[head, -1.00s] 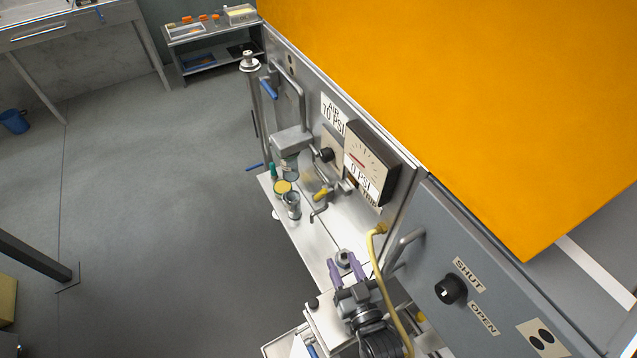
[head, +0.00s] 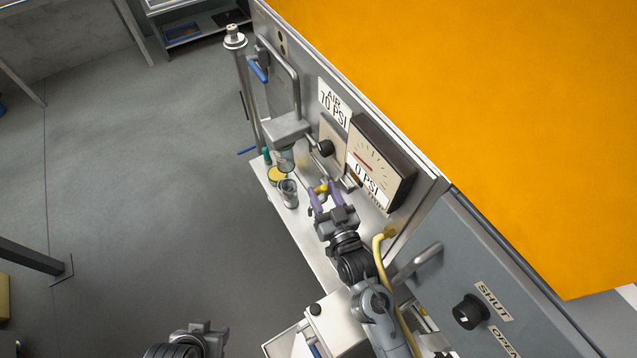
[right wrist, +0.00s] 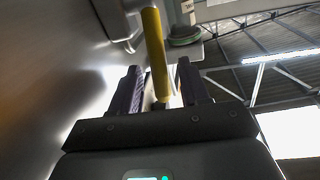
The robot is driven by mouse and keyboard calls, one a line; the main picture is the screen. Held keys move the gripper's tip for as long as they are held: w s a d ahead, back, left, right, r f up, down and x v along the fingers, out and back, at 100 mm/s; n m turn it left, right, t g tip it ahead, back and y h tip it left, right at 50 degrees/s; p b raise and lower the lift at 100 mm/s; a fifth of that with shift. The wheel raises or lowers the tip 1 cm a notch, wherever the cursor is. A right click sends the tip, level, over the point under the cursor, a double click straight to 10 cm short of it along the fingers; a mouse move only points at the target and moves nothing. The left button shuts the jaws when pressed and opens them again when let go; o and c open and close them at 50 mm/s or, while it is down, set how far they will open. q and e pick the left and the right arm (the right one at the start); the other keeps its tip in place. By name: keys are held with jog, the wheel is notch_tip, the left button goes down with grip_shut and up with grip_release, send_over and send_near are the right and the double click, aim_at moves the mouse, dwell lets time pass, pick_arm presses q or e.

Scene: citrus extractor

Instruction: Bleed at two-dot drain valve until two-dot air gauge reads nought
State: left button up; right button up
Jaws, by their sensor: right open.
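A small yellow-handled lever (head: 322,188) sticks out low on the machine's front panel; it also shows in the right wrist view (right wrist: 155,55), between the purple fingers. My right gripper (head: 328,196) is open, with its fingers on either side of the handle; contact cannot be told. A square dial gauge (head: 381,163) is just right of the gripper, with a red needle and a plate reading "0 PSI" (head: 367,181). A sign (head: 334,104) above left reads "AIR 70 PSI". I see no clear dots on the lever or gauge. My left gripper (head: 205,335) is partly in view at the bottom; its fingers cannot be made out.
A narrow white shelf (head: 318,250) runs below the panel, with a clear cup (head: 288,192) and a yellow-topped jar (head: 277,175). A black knob (head: 325,148) and a yellow hose (head: 379,262) are near the right arm. The floor on the left is open.

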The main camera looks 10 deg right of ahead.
jog(key=shift+b+x, duration=0.3)
jog(key=shift+x, duration=1.5)
grip_shut()
